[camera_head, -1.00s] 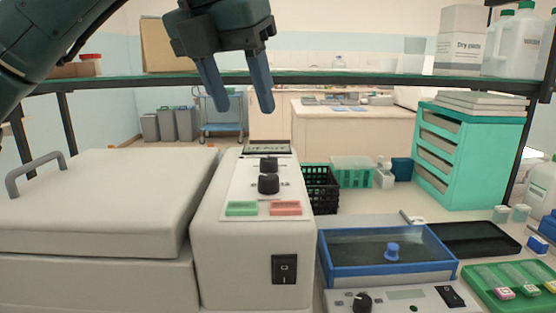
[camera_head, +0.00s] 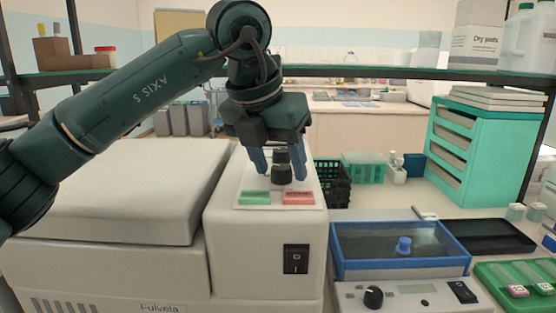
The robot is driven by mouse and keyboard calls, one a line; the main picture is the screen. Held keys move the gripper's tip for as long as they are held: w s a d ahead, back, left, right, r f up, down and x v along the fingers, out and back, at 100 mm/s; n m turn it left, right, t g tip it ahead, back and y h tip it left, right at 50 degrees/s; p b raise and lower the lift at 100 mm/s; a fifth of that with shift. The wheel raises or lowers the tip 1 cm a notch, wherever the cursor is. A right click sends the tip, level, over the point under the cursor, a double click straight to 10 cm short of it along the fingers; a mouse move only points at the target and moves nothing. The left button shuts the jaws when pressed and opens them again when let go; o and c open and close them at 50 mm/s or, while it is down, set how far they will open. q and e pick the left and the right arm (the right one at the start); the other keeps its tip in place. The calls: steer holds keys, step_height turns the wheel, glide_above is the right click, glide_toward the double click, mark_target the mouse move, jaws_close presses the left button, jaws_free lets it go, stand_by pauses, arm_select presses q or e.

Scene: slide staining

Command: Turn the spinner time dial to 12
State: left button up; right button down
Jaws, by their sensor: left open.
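The spinner (camera_head: 235,262) is a pale machine with a closed lid (camera_head: 125,200) on its left and a sloped control panel on its right. Two black dials sit one behind the other on the panel. The front dial (camera_head: 282,174) and the rear dial (camera_head: 281,156) both stand between the blue fingers of my left gripper (camera_head: 280,175). The fingers are open and point down, one on each side of the dials. The gripper body hides the display behind them. I cannot read the dial marks. My right gripper is not in view.
A green button (camera_head: 255,197) and a red button (camera_head: 299,197) lie just in front of the dials. A black power switch (camera_head: 296,259) is on the front face. A blue-rimmed bath (camera_head: 340,266) and a black basket (camera_head: 333,184) stand to the right. A shelf (camera_head: 390,73) crosses above.

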arm_select(q)
steer(key=c, duration=1)
steer(key=shift+o, duration=0.2)
